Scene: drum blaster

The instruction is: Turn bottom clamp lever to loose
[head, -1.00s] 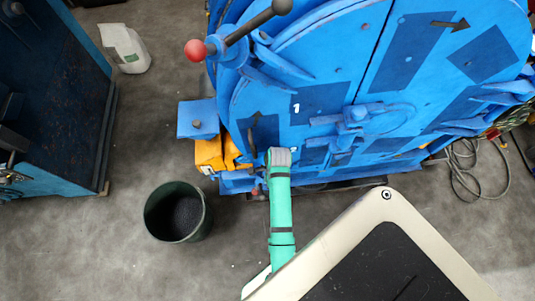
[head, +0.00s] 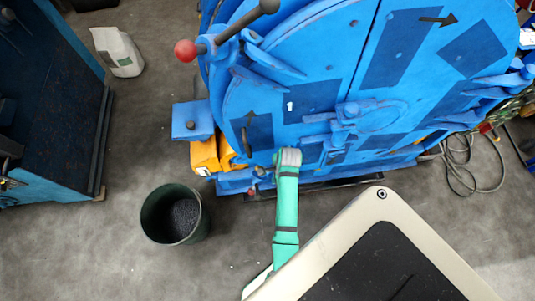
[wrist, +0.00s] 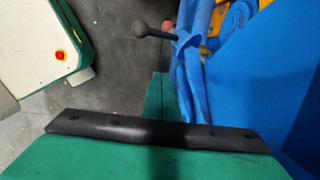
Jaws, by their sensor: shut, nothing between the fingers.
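The blue drum blaster (head: 380,45) fills the upper right of the head view. At its lower left a small red knob (head: 251,191) shows low beside my arm; it looks like one end of the bottom clamp lever, the rest being hard to make out. My arm's grey end joint is in front of the machine's lower edge. My gripper's fingers do not show in either view.
An upper clamp lever with a red ball (head: 186,50) sticks out at the machine's upper left. A dark bucket (head: 174,214) stands on the floor left of my arm. Cables (head: 465,165) lie at right. Floor between bucket and machine is clear.

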